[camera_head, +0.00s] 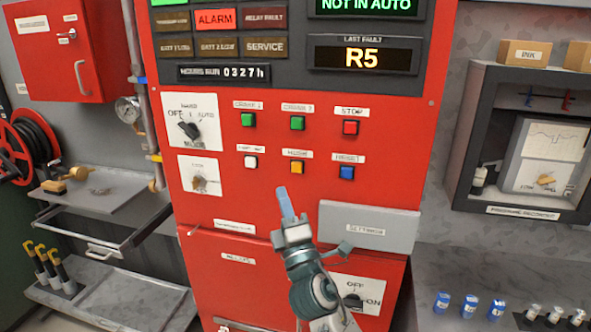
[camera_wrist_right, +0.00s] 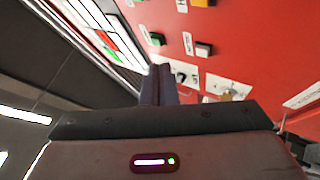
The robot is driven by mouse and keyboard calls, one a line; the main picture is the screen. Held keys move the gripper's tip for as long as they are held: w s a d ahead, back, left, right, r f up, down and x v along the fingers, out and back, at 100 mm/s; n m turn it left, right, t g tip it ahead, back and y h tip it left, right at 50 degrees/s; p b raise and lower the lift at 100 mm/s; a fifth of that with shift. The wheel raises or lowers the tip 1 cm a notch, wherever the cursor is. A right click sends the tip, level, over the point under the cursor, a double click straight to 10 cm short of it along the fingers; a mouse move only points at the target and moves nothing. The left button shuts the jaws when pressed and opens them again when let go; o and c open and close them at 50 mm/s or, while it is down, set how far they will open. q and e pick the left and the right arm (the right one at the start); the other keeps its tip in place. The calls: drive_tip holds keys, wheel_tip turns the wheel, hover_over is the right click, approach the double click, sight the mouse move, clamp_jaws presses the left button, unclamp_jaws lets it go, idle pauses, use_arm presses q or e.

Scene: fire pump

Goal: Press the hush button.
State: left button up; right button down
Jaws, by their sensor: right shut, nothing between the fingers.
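The hush button (camera_head: 297,168) is a yellow-orange square button in the lower button row of the red panel (camera_head: 216,118), under a small white label. In the head view my right gripper (camera_head: 286,205) is in front of the panel, below the hush button, its fingers pointing up. A gap shows in the picture between the fingertips and the button. The right gripper is shut and empty; its closed fingers also show in the right wrist view (camera_wrist_right: 164,84). My left gripper is not in view.
A white button (camera_head: 250,162) and a blue button (camera_head: 347,172) flank the hush button. Green buttons (camera_head: 248,119) and a red stop button (camera_head: 351,128) sit above. Rotary knobs (camera_head: 190,130) are at the left. A grey settings flap (camera_head: 368,228) juts out right of my gripper.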

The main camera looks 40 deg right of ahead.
sight(297, 167)
drive_tip(key=shift+s+r, duration=0.1)
drive_tip(key=shift+r, duration=0.1)
drive_tip(key=shift+w+d+b, duration=0.75)
drive_tip(key=shift+w+d, duration=0.7)
drive_tip(key=shift+d, duration=0.25)
drive_tip(key=shift+w+d+b, duration=0.75)
drive_tip(key=shift+w+d, duration=0.7)
drive_tip(key=shift+d, duration=0.2)
drive_tip(key=shift+d, duration=0.1)
drive_tip(key=shift+w+d, duration=0.25)
